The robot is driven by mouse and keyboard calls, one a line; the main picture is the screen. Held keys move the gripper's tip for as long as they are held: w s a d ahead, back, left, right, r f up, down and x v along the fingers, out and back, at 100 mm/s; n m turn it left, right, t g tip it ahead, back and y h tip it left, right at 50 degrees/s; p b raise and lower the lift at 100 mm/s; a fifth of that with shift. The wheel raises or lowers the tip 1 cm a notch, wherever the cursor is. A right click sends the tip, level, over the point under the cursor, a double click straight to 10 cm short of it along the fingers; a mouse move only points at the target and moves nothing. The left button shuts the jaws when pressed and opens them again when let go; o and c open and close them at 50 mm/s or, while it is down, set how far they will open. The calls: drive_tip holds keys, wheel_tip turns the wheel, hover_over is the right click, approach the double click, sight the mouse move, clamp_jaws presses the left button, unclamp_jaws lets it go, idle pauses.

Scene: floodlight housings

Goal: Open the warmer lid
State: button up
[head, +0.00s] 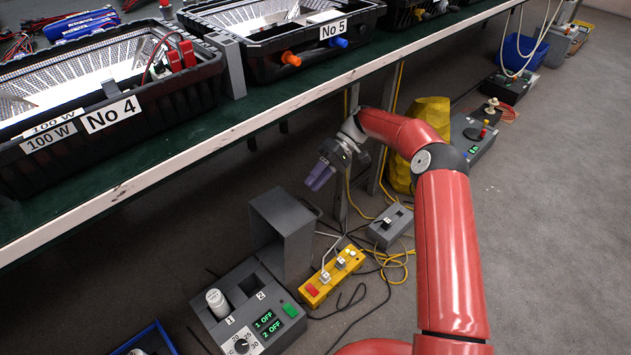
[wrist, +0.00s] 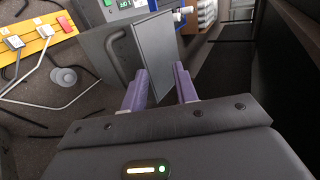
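The warmer (head: 215,325) is a grey box on the floor with a green display reading 1 OFF and 2 OFF, a dial and two numbered wells. A white capped bottle (head: 217,302) stands in well 1; well 2 looks empty. The grey warmer lid (head: 297,250) stands upright at the back of the box, and the wells are uncovered. My gripper (head: 319,180), with purple fingers, is above and right of the lid in the head view. In the wrist view my gripper (wrist: 158,82) is open, with the lid (wrist: 150,55) showing beyond and between the fingertips. Contact cannot be told.
A yellow power strip (head: 322,283) with switches and cables lies right of the warmer. A grey switch box (head: 390,228) is behind it. The bench edge (head: 200,145) with floodlight housings runs above, close to my arm. Open floor (head: 540,230) is at the right.

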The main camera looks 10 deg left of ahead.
drive_tip(key=d+f+m+y+b, duration=0.1)
drive_tip(key=f, duration=0.1)
drive_tip(key=d+f+m+y+b, duration=0.1)
drive_tip(key=d+f+y, duration=0.1)
drive_tip(key=d+f+y+b, duration=0.1)
drive_tip(key=f, duration=0.1)
drive_tip(key=shift+s+d+m+b, duration=0.2)
drive_tip(key=shift+d+m+b, duration=0.1)
drive_tip(key=shift+d+m, duration=0.1)
clamp_jaws()
drive_tip(key=w+d+f+m+t+y+b, duration=0.2)
drive_tip(key=d+f+m+t+y+b, duration=0.2)
drive_tip(key=d+f+m+t+y, duration=0.6)
drive_tip(key=n+g+h, duration=0.1)
drive_tip(key=g, duration=0.1)
approach(314, 206)
drive_tip(key=w+a, duration=0.3)
drive_tip(key=shift+s+a+r+p, duration=0.1)
drive_tip(key=shift+s+a+p, duration=0.05)
drive_tip(key=shift+s+a, duration=0.5)
drive_tip(key=shift+s+a+r+p, duration=0.15)
drive_tip(key=shift+s+a, duration=0.45)
drive_tip(key=shift+a, duration=0.05)
